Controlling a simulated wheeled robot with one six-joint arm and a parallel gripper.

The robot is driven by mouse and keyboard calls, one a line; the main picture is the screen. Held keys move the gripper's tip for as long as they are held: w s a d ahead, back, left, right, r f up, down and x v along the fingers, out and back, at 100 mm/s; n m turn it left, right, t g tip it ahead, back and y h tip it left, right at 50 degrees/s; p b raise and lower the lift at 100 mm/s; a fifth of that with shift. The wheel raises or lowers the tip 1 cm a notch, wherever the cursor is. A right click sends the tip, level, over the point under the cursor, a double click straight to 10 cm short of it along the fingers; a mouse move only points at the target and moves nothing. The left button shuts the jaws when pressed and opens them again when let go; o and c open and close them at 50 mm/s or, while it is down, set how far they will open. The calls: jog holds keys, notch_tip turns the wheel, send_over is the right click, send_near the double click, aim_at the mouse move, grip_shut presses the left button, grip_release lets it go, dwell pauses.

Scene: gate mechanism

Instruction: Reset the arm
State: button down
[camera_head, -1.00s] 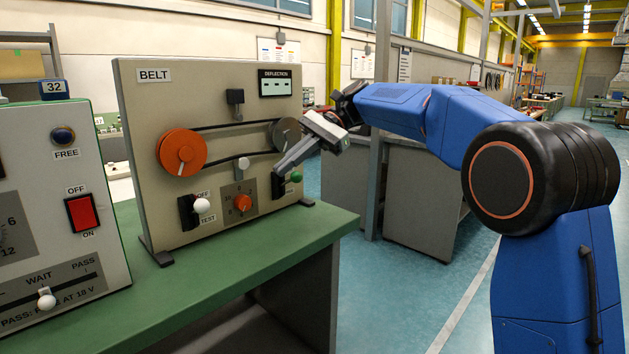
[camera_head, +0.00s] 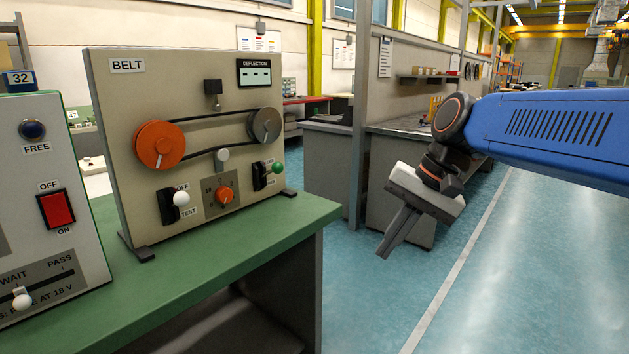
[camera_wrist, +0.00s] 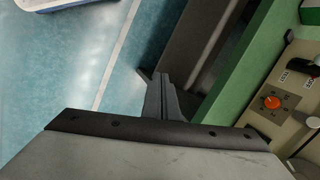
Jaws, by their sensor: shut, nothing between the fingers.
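My gripper (camera_head: 400,231) is shut and empty. In the head view it hangs in the open space to the right of the green bench (camera_head: 230,244), apart from everything, with its fingers pointing down. The belt panel (camera_head: 100,100) stands on the bench to its left, with an orange pulley, a grey pulley, several switches and a small orange knob (camera_head: 225,195). In the wrist view my shut fingers (camera_wrist: 162,80) point past the bench edge over the floor. The orange knob shows there at the right edge (camera_wrist: 271,102).
A second panel with a red switch (camera_head: 56,209) stands at the left on the bench. Grey cabinets (camera_head: 335,175) stand behind, close beyond my gripper in the picture. The blue floor (camera_head: 540,260) on the right is clear.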

jog(key=s+d+f+n+t+h, duration=0.3)
jog(key=s+d+f+n+h, duration=0.1)
jog(key=s+d+f, duration=1.1)
jog(key=shift+f+t+h, duration=0.3)
jog(key=shift+f+t, duration=0.1)
jog(key=shift+a, duration=0.15)
